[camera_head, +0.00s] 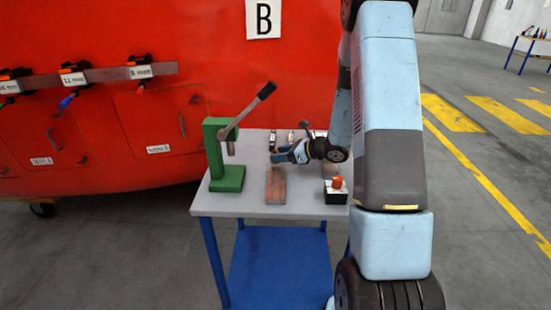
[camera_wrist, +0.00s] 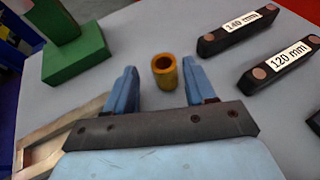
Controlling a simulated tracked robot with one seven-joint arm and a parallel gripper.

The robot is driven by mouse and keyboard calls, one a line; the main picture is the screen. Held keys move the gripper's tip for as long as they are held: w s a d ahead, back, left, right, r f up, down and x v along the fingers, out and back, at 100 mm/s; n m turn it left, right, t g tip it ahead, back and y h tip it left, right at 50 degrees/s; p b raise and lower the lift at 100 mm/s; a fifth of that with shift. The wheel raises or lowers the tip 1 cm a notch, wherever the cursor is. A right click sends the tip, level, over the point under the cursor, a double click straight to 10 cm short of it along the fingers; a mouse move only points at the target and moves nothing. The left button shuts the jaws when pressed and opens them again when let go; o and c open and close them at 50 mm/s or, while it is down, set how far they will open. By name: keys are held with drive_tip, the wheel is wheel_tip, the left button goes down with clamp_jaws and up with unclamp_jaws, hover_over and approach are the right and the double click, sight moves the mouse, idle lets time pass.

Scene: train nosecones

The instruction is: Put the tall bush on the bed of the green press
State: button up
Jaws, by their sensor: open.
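A brass-coloured hollow bush (camera_wrist: 165,72) stands upright on the grey table top in the wrist view. It is the only bush I can make out there; I cannot tell its height against another. My gripper (camera_wrist: 160,82) is open, with its two blue fingers on either side of the bush and a gap showing at each side. In the head view my gripper (camera_head: 280,156) is low over the table, and the bush cannot be made out. The green press (camera_head: 228,150), with a raised dark lever, stands left of my gripper. Its green base (camera_wrist: 76,55) shows bare at upper left in the wrist view.
Dark bars labelled 140 mm (camera_wrist: 238,30) and 120 mm (camera_wrist: 280,66) lie right of the bush. A long brownish channel-like block (camera_head: 275,186) lies in front of my gripper. A small box with an orange top (camera_head: 336,190) stands at the table's right. The red nosecone (camera_head: 120,110) rises behind.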

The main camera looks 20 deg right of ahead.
drive_tip(key=shift+x, duration=1.45)
clamp_jaws()
drive_tip(key=shift+r, duration=0.15)
